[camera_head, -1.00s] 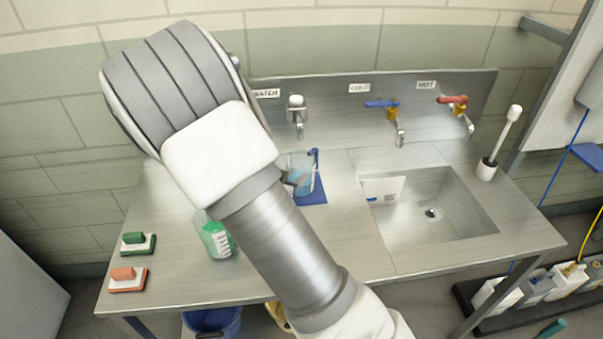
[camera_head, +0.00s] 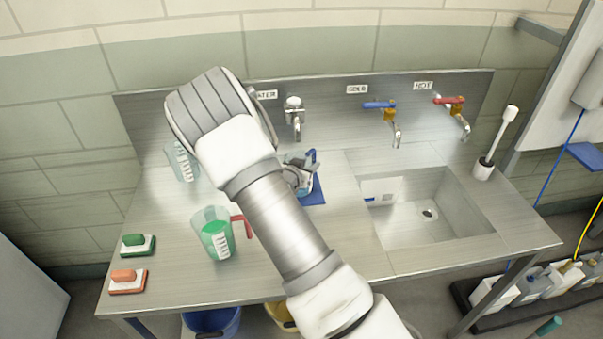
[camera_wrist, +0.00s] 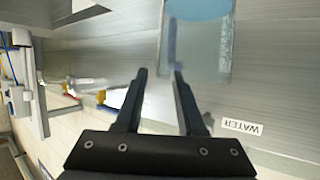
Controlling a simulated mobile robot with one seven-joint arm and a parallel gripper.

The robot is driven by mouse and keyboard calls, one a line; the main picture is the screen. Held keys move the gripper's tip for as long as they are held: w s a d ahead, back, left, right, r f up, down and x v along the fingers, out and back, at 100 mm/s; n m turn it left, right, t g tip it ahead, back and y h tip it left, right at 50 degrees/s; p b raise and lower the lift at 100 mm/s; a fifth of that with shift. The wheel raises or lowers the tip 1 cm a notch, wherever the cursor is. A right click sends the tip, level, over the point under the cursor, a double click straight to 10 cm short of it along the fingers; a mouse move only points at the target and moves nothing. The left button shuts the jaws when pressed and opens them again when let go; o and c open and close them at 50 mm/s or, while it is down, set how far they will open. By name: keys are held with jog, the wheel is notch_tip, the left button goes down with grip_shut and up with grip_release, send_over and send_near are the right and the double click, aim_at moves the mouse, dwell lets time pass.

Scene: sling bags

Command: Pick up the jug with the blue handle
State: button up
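The jug with the blue handle (camera_head: 313,156) stands on a blue mat (camera_head: 314,194) left of the sink, largely hidden by my gripper (camera_head: 303,179) in the head view. In the wrist view, the clear jug with blue contents (camera_wrist: 203,48) is at the top, just beyond my fingertips (camera_wrist: 158,73). A dark blue strip, seemingly the handle, shows near its left side. My two fingers are apart with nothing between them. I cannot tell whether a fingertip touches the jug.
A red-handled jug with green contents (camera_head: 215,240) stands at front left. Another clear jug (camera_head: 181,162) is behind my arm at back left. The sink (camera_head: 430,205) is right; taps line the back wall.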

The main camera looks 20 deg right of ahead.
grip_shut()
jog(key=shift+s+a+f, duration=0.1)
jog(key=shift+a+f, duration=0.05)
dwell(1.3)
